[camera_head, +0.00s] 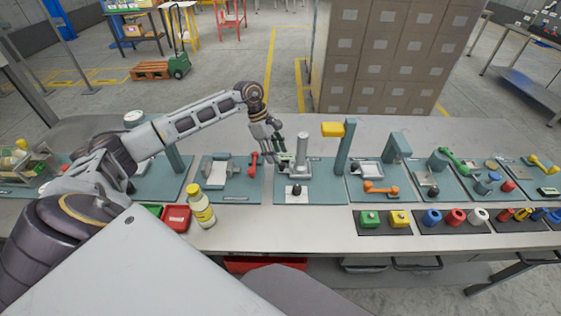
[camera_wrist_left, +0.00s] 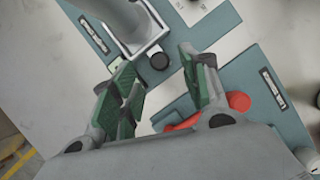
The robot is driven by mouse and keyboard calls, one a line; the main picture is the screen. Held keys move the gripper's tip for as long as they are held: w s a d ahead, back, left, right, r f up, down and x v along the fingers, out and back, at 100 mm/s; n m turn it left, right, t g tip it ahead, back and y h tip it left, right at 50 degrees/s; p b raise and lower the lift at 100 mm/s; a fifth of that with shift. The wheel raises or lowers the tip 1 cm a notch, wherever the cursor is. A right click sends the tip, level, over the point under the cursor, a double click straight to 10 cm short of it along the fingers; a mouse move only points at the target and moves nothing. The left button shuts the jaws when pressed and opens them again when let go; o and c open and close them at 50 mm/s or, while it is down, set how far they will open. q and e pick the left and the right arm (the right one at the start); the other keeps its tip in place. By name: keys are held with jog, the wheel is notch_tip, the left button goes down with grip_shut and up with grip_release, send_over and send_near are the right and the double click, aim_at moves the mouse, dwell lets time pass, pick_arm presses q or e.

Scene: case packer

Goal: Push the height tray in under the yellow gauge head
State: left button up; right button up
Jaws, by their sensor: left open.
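The yellow gauge head (camera_head: 333,129) sticks out to the left from the top of a teal post. The height tray (camera_head: 298,171) appears to be the small grey tray left of that post, with a tall grey cylinder (camera_head: 303,150) standing upright in it. My left gripper (camera_head: 277,147) is open, left of the cylinder. In the wrist view its fingers (camera_wrist_left: 158,64) lie either side of the knob; contact cannot be told. My right gripper is not in view.
A red handle (camera_head: 252,164) is close to the left of my gripper. A black knob (camera_head: 297,190) on a white card lies in front of the tray. A yellow-capped bottle (camera_head: 201,208) stands at front left. The front of the table is clear in the middle.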

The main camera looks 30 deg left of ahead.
pick_arm(q)
jog(key=x, duration=0.3)
jog(key=shift+f, duration=0.1)
jog(key=shift+d+f, duration=0.2)
jog(key=shift+f, duration=0.1)
jog(key=shift+d+f, duration=0.15)
jog(key=shift+f, duration=0.25)
jog(key=shift+c, duration=0.2)
grip_shut()
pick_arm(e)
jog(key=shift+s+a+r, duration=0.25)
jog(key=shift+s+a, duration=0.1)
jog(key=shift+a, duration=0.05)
